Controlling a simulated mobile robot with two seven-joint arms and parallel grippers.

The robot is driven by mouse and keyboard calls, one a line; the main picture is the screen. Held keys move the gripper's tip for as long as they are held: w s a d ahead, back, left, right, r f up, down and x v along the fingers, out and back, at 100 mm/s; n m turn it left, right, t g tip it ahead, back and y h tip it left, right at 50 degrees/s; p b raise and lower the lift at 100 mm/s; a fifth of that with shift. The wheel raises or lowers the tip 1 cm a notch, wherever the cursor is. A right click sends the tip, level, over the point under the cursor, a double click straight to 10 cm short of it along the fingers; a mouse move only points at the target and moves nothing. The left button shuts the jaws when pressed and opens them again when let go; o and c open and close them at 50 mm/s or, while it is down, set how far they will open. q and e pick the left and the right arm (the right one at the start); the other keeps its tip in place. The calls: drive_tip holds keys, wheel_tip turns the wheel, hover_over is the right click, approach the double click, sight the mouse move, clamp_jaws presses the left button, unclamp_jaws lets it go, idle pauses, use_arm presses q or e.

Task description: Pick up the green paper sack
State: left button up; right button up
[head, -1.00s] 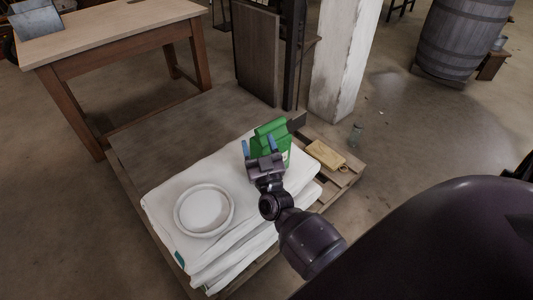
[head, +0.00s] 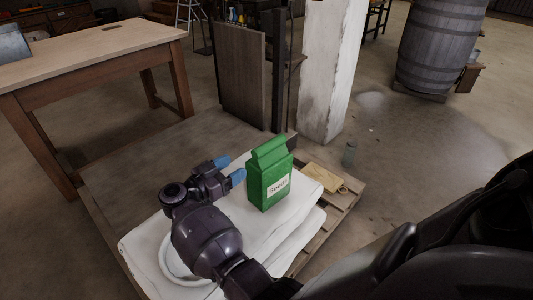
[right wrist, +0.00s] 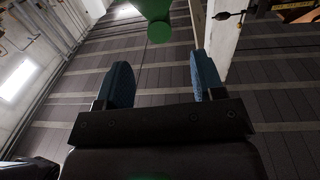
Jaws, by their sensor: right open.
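The green paper sack (head: 270,181) with a white label stands upright on the stacked white sacks (head: 236,213) in the head view. My right gripper (head: 230,169) is just left of it, with its blue fingers apart and pointing toward its side. A gap shows between the fingers and the sack, and nothing is held. In the right wrist view the open fingers (right wrist: 164,80) have nothing between them. My left gripper is not in view.
The white sacks lie on a wooden pallet (head: 350,199). A white plate (head: 169,262) is partly hidden behind my right arm. A wooden table (head: 95,60) and a white pillar (head: 327,75) stand behind.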

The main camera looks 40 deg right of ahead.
sight(254, 154)
drive_tip(key=d, duration=0.5)
drive_tip(key=shift+d+b, duration=0.3)
drive_tip(key=shift+d, duration=0.05)
drive_tip(key=d, duration=0.2)
drive_tip(key=d+b, duration=0.1)
drive_tip(key=d, duration=0.1)
drive_tip(key=shift+s+f, duration=0.1)
drive_tip(key=shift+f, duration=0.15)
drive_tip(key=shift+d+r, duration=0.2)
drive_tip(key=shift+d, duration=0.3)
drive_tip(key=shift+c, duration=0.3)
clamp_jaws()
drive_tip(key=shift+r, duration=0.2)
